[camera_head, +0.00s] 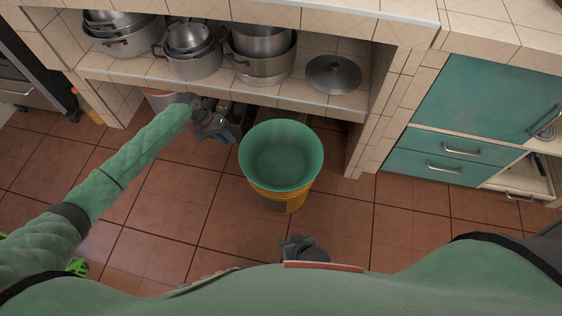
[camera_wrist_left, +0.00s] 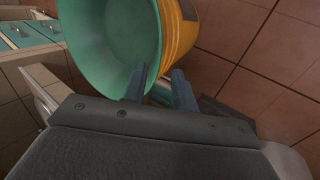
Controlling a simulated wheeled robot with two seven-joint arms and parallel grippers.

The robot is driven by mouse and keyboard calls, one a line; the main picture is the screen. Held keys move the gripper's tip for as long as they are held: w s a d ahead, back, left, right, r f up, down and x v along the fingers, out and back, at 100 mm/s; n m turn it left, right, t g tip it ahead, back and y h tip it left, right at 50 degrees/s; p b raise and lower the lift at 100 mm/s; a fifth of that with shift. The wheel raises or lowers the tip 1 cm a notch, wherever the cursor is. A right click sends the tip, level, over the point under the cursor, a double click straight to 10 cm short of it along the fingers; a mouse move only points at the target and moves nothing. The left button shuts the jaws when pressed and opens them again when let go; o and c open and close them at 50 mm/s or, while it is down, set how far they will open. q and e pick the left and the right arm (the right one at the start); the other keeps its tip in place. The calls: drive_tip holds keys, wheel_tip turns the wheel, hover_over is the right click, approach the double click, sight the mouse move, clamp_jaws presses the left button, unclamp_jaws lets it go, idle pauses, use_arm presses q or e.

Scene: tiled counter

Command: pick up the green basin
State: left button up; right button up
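The green basin (camera_head: 282,158) sits in the top of a yellow-orange bucket (camera_head: 283,200) on the tiled floor, its opening facing up. In the left wrist view the basin (camera_wrist_left: 110,40) fills the upper left, with the bucket (camera_wrist_left: 178,40) beside it. My left gripper (camera_head: 228,128) is just left of the basin's rim. In the wrist view its two fingers (camera_wrist_left: 159,90) are apart, close to the rim, with the left finger overlapping the basin. I cannot tell whether they touch it. My right gripper (camera_head: 304,248) is below the bucket, near my body; its fingers are not clear.
A tiled shelf (camera_head: 330,104) with several metal pots (camera_head: 195,65) and a dark lid (camera_head: 333,75) stands behind the basin. Teal drawers (camera_head: 440,155) are at the right, with an open drawer (camera_head: 520,178). The floor (camera_head: 190,215) around the bucket's front is clear.

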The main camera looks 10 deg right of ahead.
sight(243, 154)
use_arm(q)
drive_tip(key=shift+x, duration=3.75)
drive_tip(key=shift+s+d+r, duration=0.1)
drive_tip(key=shift+r, duration=0.05)
clamp_jaws()
